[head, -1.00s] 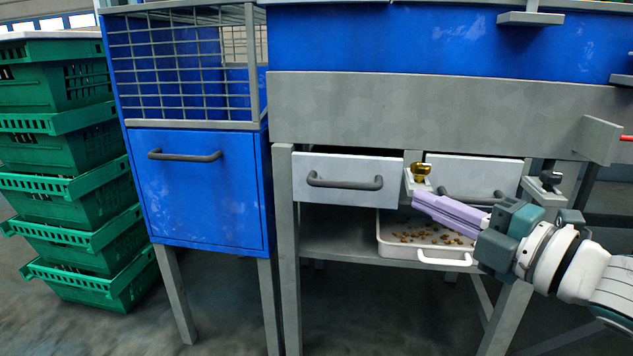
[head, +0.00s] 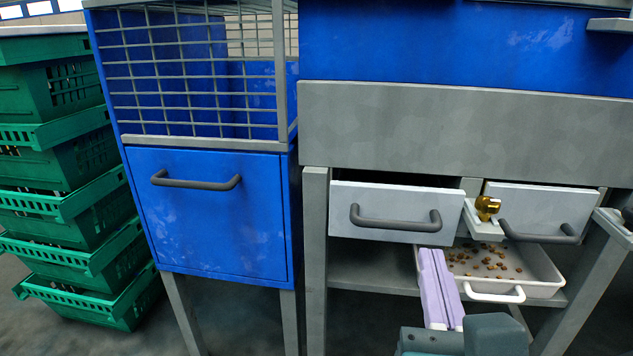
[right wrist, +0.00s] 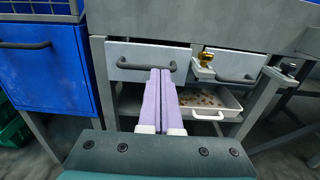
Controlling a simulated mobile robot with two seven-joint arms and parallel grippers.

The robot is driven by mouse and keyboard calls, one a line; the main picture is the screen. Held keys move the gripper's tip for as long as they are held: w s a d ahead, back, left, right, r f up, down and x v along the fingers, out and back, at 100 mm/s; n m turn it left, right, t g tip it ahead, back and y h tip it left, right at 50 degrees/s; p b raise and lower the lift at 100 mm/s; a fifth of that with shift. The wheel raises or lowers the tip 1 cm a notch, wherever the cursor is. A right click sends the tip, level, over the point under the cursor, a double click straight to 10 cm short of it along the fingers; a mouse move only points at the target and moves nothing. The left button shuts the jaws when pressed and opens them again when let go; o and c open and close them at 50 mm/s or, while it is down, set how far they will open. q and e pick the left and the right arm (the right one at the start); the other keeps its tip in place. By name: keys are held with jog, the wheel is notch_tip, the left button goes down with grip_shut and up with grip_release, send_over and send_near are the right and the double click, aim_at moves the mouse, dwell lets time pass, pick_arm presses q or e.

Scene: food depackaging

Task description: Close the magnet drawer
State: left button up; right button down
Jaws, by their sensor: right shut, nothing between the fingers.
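Two pale drawers sit side by side under a grey frame; I cannot tell by marking which is the magnet drawer. The left drawer (head: 385,200) has a dark bar handle (head: 395,222) and its front stands a little out, with a dark gap above. In the right wrist view the fingertips (right wrist: 161,73) overlap the left drawer's front (right wrist: 132,55); contact cannot be told. My left gripper is not in view.
A gold knob (head: 487,206) on a small bracket stands out between the drawers. A white tray (head: 492,297) with brown bits sits on the shelf below. A blue cabinet (head: 215,230) stands to the left, with stacked green crates (head: 75,215) beyond it.

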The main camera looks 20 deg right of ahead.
aim_at(418, 194)
jog(key=b+x, duration=0.2)
jog(key=x, duration=1.1)
jog(key=shift+w+d+b, duration=0.1)
jog(key=shift+d+b, duration=0.05)
jog(key=shift+b, duration=0.15)
jog(key=shift+w+d+f, duration=0.1)
jog(key=shift+w+d, duration=0.05)
jog(key=shift+w, duration=0.15)
jog(key=b+x, duration=0.1)
jog(key=x, duration=0.2)
jog(key=shift+s+f, duration=0.1)
jog(key=shift+f, duration=0.05)
jog(key=shift+d, duration=0.1)
